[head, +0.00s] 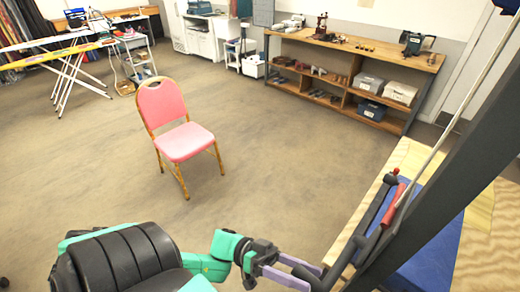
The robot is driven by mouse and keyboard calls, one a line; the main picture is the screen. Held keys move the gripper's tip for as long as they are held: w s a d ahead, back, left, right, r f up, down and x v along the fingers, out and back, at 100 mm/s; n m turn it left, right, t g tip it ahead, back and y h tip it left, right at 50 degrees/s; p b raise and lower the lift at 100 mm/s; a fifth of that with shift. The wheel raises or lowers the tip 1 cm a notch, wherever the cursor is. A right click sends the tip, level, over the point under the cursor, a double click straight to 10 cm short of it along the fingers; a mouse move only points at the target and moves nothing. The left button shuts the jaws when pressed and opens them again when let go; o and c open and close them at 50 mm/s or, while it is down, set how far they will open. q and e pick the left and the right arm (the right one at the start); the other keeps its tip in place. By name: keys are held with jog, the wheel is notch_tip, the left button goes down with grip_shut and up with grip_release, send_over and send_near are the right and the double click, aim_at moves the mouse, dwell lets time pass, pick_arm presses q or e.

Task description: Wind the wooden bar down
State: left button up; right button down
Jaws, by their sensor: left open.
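My left gripper (309,274) reaches in along the bottom edge with its purple fingers apart and nothing seen between them. Its tips are just left of a dark crank-like metal part (374,214) beside the dark post (450,175). A red grip (391,206) sits on this part, up and to the right of the fingers. A thin pale cable or rod (462,103) runs up beside the post. I cannot make out a hanging wooden bar. The lower end of the metal part is partly cut off by the frame. My right gripper is not in view.
A blue pad (430,255) lies on pale plywood (485,235) behind the post. A pink chair (184,141) stands on open floor. A wooden shelf bench (345,54) lines the back wall, and an ironing board (55,56) stands at far left.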

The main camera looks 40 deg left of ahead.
pick_arm(q)
jog(key=b+v, duration=0.3)
jog(key=v, duration=1.1)
jog(key=shift+b, duration=0.3)
